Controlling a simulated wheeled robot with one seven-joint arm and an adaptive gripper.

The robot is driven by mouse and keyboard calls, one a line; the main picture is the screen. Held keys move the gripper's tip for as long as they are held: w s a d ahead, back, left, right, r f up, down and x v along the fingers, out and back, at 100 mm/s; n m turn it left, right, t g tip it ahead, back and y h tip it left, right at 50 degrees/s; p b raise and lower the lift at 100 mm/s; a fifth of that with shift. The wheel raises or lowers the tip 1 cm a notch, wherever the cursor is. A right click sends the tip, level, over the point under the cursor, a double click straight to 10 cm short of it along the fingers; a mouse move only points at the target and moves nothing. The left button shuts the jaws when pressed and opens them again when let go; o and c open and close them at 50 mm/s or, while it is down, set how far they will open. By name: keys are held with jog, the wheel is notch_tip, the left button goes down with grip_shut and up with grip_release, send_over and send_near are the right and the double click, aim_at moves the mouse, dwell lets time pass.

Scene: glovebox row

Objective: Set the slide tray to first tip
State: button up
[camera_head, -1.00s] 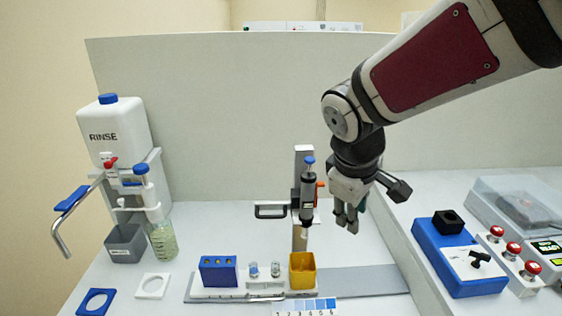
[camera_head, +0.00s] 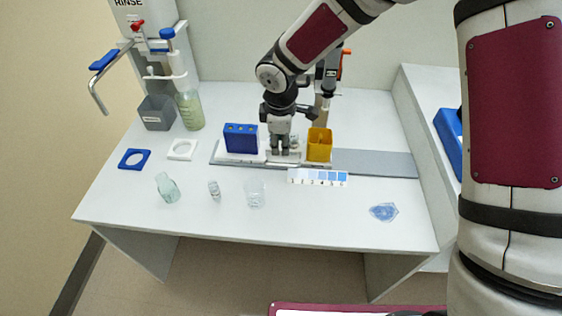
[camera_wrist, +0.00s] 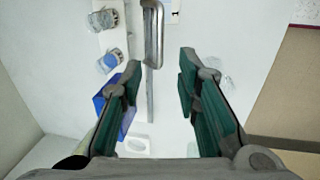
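The slide tray (camera_head: 222,158) is a white plate on a grey rail (camera_head: 375,163). It carries a blue rack (camera_head: 241,138) with several yellow-marked holes on the left and a yellow cup (camera_head: 319,145) on the right. Two small glass vials on it show in the wrist view (camera_wrist: 108,60). My gripper (camera_head: 281,147) is low at the tray, between rack and cup. In the wrist view it (camera_wrist: 160,68) is open, and the tray's metal bar handle (camera_wrist: 153,35) lies just ahead of the gap between the fingertips. I cannot tell whether they touch it.
A dispenser on a stand (camera_head: 326,80) rises behind the tray, partly hidden by my arm. A strip of numbered blue shades (camera_head: 318,177) lies in front of the rail. Glassware (camera_head: 167,187) stands near the table's front. The rail's right part is clear.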

aim_at(282, 165)
jog(key=f, duration=0.3)
jog(key=w+f, duration=0.1)
jog(key=f, duration=0.3)
jog(key=w+f, duration=0.1)
jog(key=f, duration=0.2)
jog(key=shift+f, duration=0.4)
grip_shut()
